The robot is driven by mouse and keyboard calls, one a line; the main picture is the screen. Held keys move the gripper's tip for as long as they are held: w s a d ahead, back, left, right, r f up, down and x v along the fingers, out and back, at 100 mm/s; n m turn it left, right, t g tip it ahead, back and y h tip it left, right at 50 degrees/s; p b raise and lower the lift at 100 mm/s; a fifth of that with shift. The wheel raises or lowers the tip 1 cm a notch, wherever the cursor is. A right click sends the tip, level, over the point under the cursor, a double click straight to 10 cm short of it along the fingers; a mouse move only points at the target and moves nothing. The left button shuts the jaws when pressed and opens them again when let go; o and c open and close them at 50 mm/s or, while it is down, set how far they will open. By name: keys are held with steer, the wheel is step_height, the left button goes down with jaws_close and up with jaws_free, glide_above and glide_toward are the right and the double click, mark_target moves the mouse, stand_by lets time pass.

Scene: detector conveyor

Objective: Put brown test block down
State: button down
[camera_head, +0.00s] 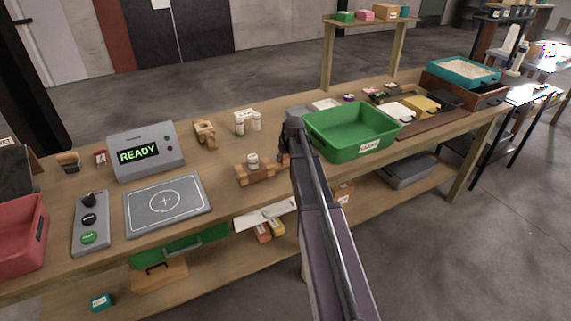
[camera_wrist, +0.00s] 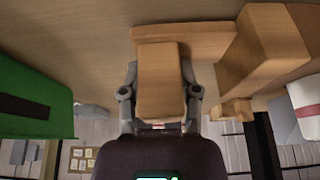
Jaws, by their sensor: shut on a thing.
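The brown test block (camera_wrist: 160,85) is a plain wooden-looking block. It shows between the two fingers of my gripper (camera_wrist: 160,103) in the wrist view, and the fingers are shut on it from both sides. In the head view my gripper (camera_head: 290,138) is over the bench, just left of the green bin, and my arm hides most of the held block. Whether the block touches the bench surface I cannot tell.
A wooden piece (camera_head: 255,173) with a small white-topped item lies left of my gripper. The green bin (camera_head: 352,131) stands close on the right. The grey plate with a cross (camera_head: 167,203), the READY detector box (camera_head: 145,150) and the button panel (camera_head: 90,224) are further left.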

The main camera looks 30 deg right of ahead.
steer(key=shift+f+b, duration=0.45)
steer(key=shift+f, duration=0.4)
steer(key=shift+c, duration=1.6)
jaws_free()
steer(key=shift+r, duration=0.15)
steer(key=p+v, duration=1.1)
steer(key=shift+s+r, duration=0.15)
steer(key=shift+r, duration=0.25)
